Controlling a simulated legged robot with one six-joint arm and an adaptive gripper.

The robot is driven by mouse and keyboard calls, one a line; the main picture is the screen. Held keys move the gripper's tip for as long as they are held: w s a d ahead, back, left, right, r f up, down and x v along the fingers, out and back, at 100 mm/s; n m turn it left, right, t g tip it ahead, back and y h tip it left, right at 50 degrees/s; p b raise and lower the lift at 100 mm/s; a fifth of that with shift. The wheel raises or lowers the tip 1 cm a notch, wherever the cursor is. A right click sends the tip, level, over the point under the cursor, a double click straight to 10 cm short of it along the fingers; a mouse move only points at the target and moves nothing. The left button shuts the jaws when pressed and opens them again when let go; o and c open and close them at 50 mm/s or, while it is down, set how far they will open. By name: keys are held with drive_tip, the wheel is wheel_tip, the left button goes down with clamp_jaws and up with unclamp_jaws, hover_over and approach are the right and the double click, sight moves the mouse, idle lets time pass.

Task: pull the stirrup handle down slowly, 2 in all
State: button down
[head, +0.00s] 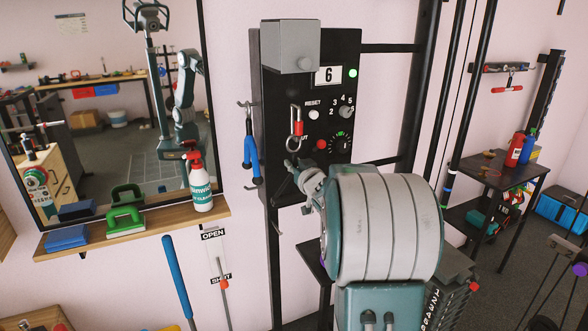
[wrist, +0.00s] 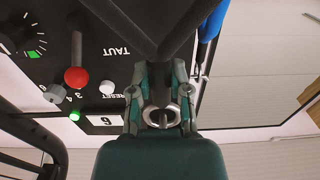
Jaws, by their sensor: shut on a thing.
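The black stirrup handle (wrist: 160,62) spreads into two straps in the wrist view, with a metal ring (wrist: 160,116) at its head. My gripper (wrist: 160,100) is shut on the handle's head beside this ring. In the head view my gripper (head: 294,168) is in front of the lower part of the black panel, and a dark part of the handle (head: 282,187) shows beside it. My arm hides the rest of the handle. The counter (head: 328,76) reads 6, with a green lamp (head: 353,73) lit beside it.
The panel (head: 340,165) has a reset button (head: 313,115), a number dial and a gauge. A red carabiner (head: 295,120) and a blue-handled tool (head: 250,158) hang close by. A shelf (head: 140,235) with a spray bottle (head: 201,185) is to the left, under a mirror.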

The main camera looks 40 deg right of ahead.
drive_tip(key=shift+r, duration=0.35)
drive_tip(key=shift+r, duration=0.4)
drive_tip(key=shift+f, duration=0.1)
drive_tip(key=shift+f, duration=1.15)
drive_tip(key=shift+f, duration=1.2)
